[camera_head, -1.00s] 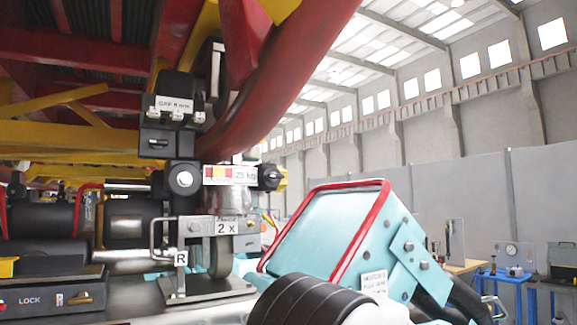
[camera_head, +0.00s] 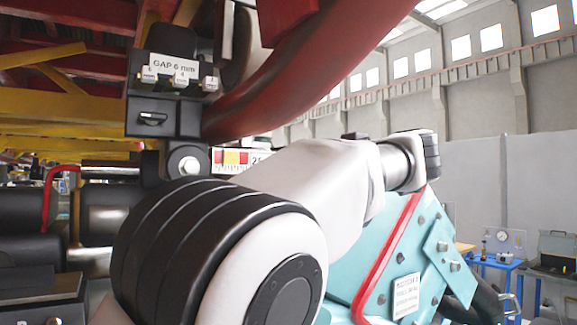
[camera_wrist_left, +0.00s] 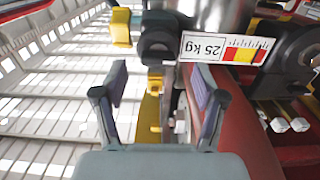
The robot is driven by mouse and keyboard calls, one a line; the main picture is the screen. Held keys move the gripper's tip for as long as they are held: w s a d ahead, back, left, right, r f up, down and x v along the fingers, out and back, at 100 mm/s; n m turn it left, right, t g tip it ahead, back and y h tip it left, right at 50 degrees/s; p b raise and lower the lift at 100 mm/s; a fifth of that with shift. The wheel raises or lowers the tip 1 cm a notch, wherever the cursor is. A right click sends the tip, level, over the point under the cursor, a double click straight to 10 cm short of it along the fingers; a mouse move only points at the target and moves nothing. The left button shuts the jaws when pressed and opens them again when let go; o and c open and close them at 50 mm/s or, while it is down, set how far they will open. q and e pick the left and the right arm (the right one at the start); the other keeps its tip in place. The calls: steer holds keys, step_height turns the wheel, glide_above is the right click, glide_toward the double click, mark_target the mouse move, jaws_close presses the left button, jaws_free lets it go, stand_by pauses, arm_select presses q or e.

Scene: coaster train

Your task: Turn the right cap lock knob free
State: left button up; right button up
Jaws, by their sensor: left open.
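A black round knob (camera_wrist_left: 158,42) with a yellow block (camera_wrist_left: 121,27) beside it shows at the top of the left wrist view, next to the "25 kg" label (camera_wrist_left: 222,47), which appears upside down there. I take it for the right cap lock knob, but no marking on it confirms this. In the head view it is hidden behind my white arm; part of the label's plate (camera_head: 232,158) still shows. My left gripper (camera_wrist_left: 158,74) is open and empty, its two fingers apart, with the knob ahead between and beyond the tips. My right gripper is not in view.
A black "GAP 6 mm" unit (camera_head: 172,85) hangs above left of my arm. A thick red curved tube (camera_head: 310,85) passes over it. A teal housing with a red rail (camera_head: 388,255) stands at right. Blue work tables (camera_head: 495,265) stand further back.

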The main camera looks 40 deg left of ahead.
arm_select(q)
steer(key=p+x, duration=0.2)
steer(key=x, duration=0.3)
steer(key=shift+w+a+r, duration=0.2)
steer(key=shift+a, duration=0.05)
steer(key=shift+s+d+r, duration=0.15)
steer(key=shift+d, duration=0.1)
steer(key=shift+c, duration=1)
steer(key=shift+s+d+r, duration=0.15)
steer(key=shift+d, duration=0.35)
steer(key=c, duration=0.6)
steer(key=shift+d, duration=0.2)
steer(key=c, duration=0.3)
steer(key=shift+a, duration=0.15)
steer(key=shift+c, duration=0.2)
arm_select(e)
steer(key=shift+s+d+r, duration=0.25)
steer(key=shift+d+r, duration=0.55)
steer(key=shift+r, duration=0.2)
